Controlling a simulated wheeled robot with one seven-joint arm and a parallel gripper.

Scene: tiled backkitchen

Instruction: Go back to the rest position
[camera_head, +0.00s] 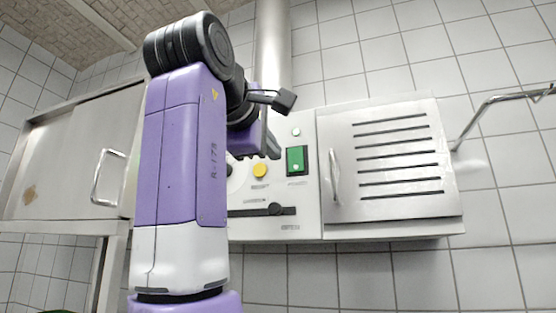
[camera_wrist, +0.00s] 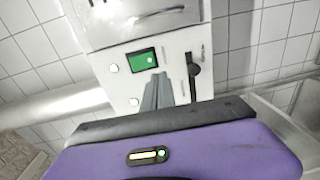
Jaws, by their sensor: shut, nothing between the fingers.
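My purple arm rises through the left-centre of the head view and bends over at the top. My gripper (camera_head: 272,150) points toward the white control panel (camera_head: 306,219) on the wall box. In the wrist view, its grey fingers (camera_wrist: 158,90) are together and empty in front of the panel, below the green switch (camera_wrist: 141,61). I cannot tell the exact gap between the fingertips and the panel. The arm hides the panel's left part in the head view.
The panel has a green switch (camera_head: 297,160), a yellow button (camera_head: 260,171) and a black slider (camera_head: 269,210). Right of it is a slotted door (camera_head: 400,195) with a handle (camera_head: 334,178). A metal cabinet (camera_head: 62,160) stands left, a pipe (camera_head: 272,45) above, and a bent metal tube (camera_head: 480,108) right.

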